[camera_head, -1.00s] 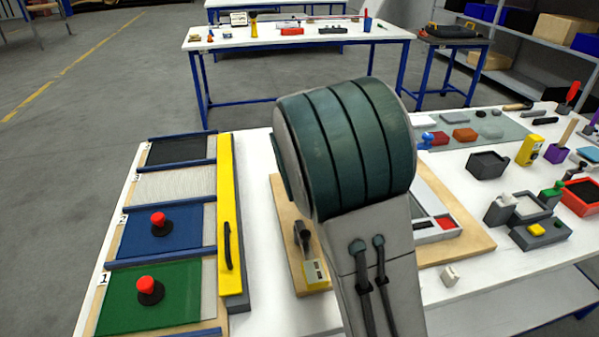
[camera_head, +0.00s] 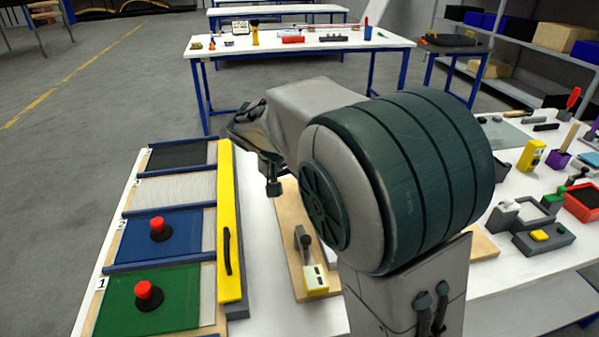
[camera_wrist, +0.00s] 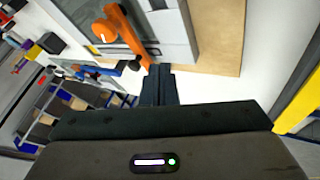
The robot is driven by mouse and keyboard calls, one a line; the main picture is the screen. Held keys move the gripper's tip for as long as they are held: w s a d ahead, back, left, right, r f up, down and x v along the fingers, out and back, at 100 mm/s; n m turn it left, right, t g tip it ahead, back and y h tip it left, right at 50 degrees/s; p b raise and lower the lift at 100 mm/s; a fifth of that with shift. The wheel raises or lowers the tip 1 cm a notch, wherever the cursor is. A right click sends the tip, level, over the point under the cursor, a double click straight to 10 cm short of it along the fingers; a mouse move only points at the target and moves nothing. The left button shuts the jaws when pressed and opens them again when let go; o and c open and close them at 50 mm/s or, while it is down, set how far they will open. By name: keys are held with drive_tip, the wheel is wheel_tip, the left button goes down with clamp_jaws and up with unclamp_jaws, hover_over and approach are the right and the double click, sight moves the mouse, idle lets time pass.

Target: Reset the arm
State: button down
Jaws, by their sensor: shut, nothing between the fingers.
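My gripper (camera_head: 273,188) hangs at the end of my raised arm, left of my large arm joint in the head view. My arm hides much of the wooden board (camera_head: 287,205) and the middle of the table.
Left of the arm lies a yellow bar (camera_head: 230,205) with a black handle, beside panels with red knobs (camera_head: 160,228). Grey blocks (camera_head: 540,235) and a red tray (camera_head: 585,200) stand on the right. The wrist view shows an orange handle (camera_wrist: 118,30) on a grey fixture.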

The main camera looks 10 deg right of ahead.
drive_tip(key=s+d+y+p, duration=0.1)
drive_tip(key=s+d+y, duration=0.1)
drive_tip(key=s, duration=1)
drive_tip(key=s+d+n+g+y+p, duration=0.1)
drive_tip(key=s+d+y+p, duration=0.1)
drive_tip(key=s, duration=1)
drive_tip(key=shift+s+d+f+g+y, duration=0.2)
drive_tip(key=shift+d+f+g+y, duration=0.15)
drive_tip(key=shift+d+y, duration=0.45)
